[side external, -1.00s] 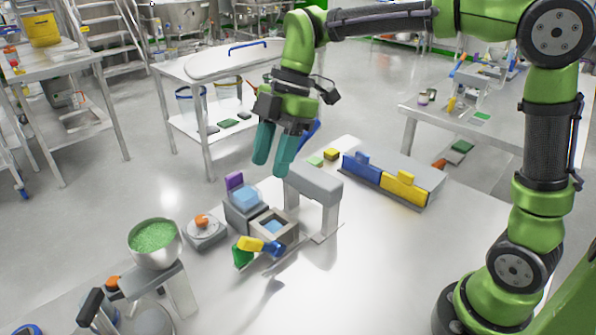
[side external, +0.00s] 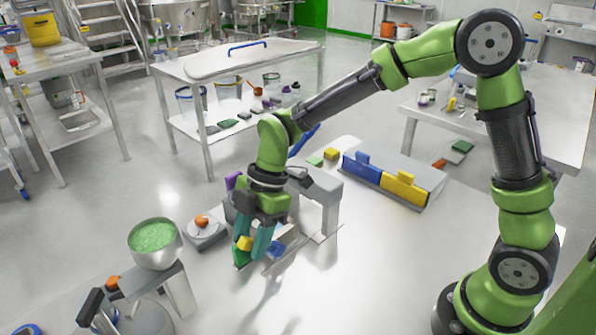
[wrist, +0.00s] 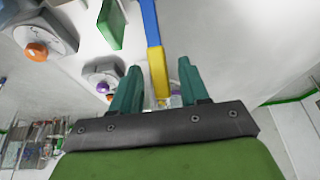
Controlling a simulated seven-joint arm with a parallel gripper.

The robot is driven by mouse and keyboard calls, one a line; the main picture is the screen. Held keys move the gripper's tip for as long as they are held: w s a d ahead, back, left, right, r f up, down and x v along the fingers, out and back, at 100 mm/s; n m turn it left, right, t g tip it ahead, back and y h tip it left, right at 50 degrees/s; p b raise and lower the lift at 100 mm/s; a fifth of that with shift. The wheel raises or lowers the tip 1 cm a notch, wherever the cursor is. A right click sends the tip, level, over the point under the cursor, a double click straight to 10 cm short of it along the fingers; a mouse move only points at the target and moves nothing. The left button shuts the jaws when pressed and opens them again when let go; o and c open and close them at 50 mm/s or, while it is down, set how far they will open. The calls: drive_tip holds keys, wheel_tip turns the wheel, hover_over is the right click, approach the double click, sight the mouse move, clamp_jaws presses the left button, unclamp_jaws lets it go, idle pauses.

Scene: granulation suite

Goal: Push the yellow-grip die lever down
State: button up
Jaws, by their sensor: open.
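The die lever shows in the wrist view as a blue bar with a yellow grip (wrist: 156,72) at its end. In the side external view the yellow grip (side external: 244,243) shows low by the fingers, beside a green piece (side external: 240,258). My gripper (side external: 252,250) is open, its teal fingers pointing down at the lever. In the wrist view the yellow grip lies between the two fingers of my gripper (wrist: 159,66), with a gap to the right finger. Contact cannot be told. My gripper hides most of the die block in the side external view.
A grey arch-shaped stand (side external: 322,200) is close on the right of my gripper. A grey unit with an orange knob (side external: 202,221) and a bowl of green granules (side external: 152,237) are to the left. A blue and yellow block rack (side external: 392,180) stands behind right.

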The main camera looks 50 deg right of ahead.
drive_tip(key=shift+a+f, duration=0.2)
drive_tip(key=shift+f, duration=0.25)
drive_tip(key=shift+c, duration=0.2)
clamp_jaws()
